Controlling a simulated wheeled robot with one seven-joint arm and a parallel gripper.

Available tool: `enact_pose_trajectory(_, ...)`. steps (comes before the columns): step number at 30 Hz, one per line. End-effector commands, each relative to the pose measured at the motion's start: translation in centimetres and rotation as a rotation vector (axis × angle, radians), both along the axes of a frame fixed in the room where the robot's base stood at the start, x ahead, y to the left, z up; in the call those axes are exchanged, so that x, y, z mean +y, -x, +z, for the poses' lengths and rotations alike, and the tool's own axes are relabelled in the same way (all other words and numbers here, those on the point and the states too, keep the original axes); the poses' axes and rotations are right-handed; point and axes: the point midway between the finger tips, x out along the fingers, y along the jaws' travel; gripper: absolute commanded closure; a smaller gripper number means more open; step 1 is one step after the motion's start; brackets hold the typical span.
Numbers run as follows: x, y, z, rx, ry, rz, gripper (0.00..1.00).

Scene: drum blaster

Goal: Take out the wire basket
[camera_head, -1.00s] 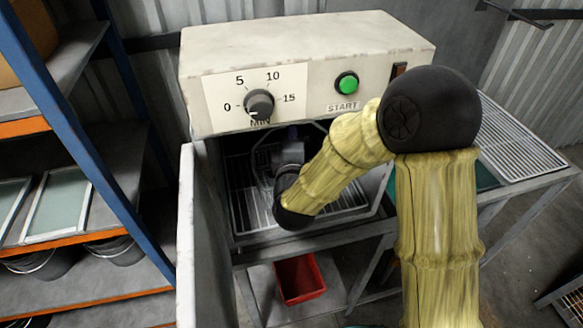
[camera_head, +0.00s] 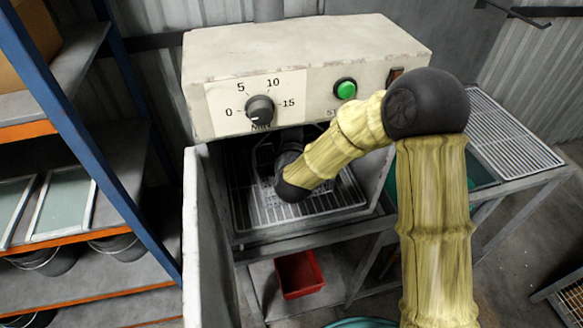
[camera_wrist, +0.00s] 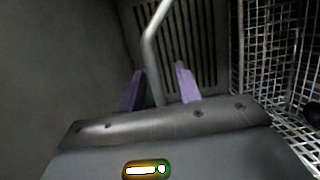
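The wire basket (camera_wrist: 268,60) shows in the wrist view as a metal mesh wall along the right side, inside the cabinet. In the head view my arm hides most of it. My gripper (camera_wrist: 161,84) reaches in through the open front of the blaster cabinet (camera_head: 310,65). Its two purple fingers are apart in the wrist view. A bent grey metal rod (camera_wrist: 150,50) runs down between them, with gaps visible on both sides. I cannot tell whether the rod belongs to the basket. The fingertips are hidden in the head view.
The cabinet door (camera_head: 200,235) stands open on the left. A slotted floor rack (camera_head: 335,197) lies inside the chamber. A blue-framed shelf (camera_head: 110,120) stands at the left, a wire-topped side table (camera_head: 510,135) at the right, and a red bin (camera_head: 299,274) below.

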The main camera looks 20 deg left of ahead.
Motion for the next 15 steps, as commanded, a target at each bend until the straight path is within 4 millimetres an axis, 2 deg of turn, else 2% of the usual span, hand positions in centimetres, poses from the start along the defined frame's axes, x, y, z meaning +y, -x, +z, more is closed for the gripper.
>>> enact_pose_trajectory(11, -0.01, 0.04, -0.01, 0.0, 0.0, 0.0, 0.66)
enact_pose_trajectory(15, -0.02, 0.05, -0.01, 0.0, 0.0, 0.0, 0.93)
